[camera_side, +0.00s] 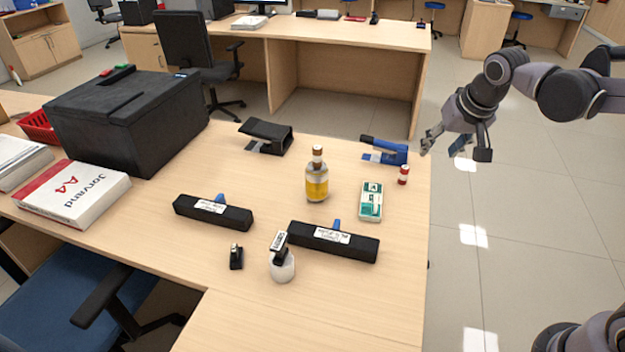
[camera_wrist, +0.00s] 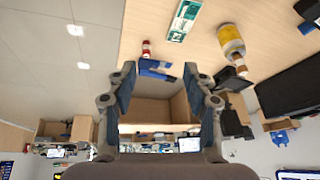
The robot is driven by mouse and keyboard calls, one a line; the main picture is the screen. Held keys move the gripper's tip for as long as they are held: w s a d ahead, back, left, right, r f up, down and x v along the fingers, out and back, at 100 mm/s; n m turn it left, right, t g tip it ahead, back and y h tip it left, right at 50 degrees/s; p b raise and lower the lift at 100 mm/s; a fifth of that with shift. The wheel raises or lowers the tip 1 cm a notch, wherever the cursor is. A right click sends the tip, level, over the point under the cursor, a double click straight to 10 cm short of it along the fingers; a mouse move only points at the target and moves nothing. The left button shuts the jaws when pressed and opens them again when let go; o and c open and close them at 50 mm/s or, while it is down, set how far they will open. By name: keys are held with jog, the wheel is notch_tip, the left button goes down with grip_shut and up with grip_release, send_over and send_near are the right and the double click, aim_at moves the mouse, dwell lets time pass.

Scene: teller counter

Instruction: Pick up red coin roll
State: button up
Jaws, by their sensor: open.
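The red coin roll (camera_side: 403,175) is a small red and white cylinder standing upright near the right edge of the counter. It also shows in the wrist view (camera_wrist: 147,48), just beyond my fingertips and left of centre. My gripper (camera_side: 454,150) is open and empty. In the side view it is to the right of the roll, past the counter's edge. The two spread fingers also show in the wrist view (camera_wrist: 159,76), with nothing between them touching either finger.
Close to the roll are a blue stapler-like tool (camera_side: 385,151) and a green and white box (camera_side: 371,201). A yellow bottle (camera_side: 317,182) and a long black block (camera_side: 333,242) stand farther left. Floor is free right of the counter (camera_side: 400,290).

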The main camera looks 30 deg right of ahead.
jog(key=w+d+f+m+g+h, duration=0.1)
jog(key=w+d+f+m, duration=0.1)
jog(key=w, duration=0.3)
jog(key=w+d+f+m+g, duration=0.1)
jog(key=w+d+f+m, duration=0.1)
jog(key=w, duration=0.4)
jog(key=m+g+h, duration=0.2)
jog(key=m, duration=0.4)
send_near(404, 168)
jog(key=d+f, duration=0.1)
jog(key=x, duration=1)
jog(key=shift+w+a+f, duration=0.1)
jog(key=shift+f, duration=0.2)
grip_shut()
